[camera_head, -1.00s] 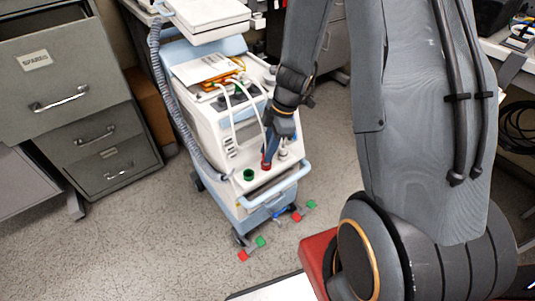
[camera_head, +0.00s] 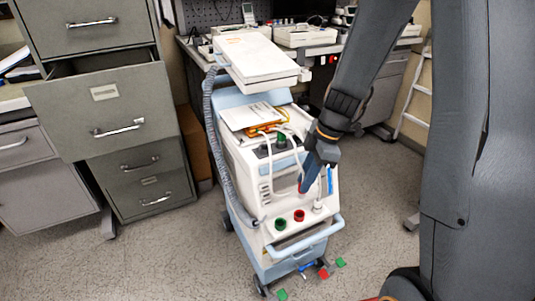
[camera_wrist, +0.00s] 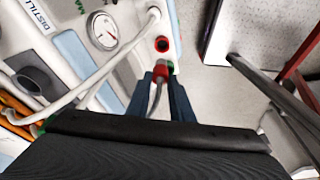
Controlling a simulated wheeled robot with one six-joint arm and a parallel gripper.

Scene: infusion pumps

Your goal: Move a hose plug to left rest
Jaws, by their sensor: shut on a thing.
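My gripper (camera_head: 304,184) is over the front of the white pump cart (camera_head: 251,180). In the wrist view its two dark blue fingers (camera_wrist: 162,78) are shut on a red hose plug (camera_wrist: 160,67). A grey-looking hose (camera_wrist: 155,98) runs back from the plug between the fingers. The plug also shows as a bit of red (camera_head: 300,187) at the fingertips in the head view. It is apart from the red-ringed socket (camera_head: 299,215), which stands empty and also shows just beyond the plug in the wrist view (camera_wrist: 162,44). A green-ringed socket (camera_head: 280,224) is left of it.
A green plug-like piece (camera_head: 281,138) is on the cart's upper part. A ribbed grey hose (camera_head: 212,135) hangs at the cart's left. A filing cabinet (camera_head: 105,95) with an open drawer stands left. A pale blue handle (camera_head: 305,236) crosses the cart's front.

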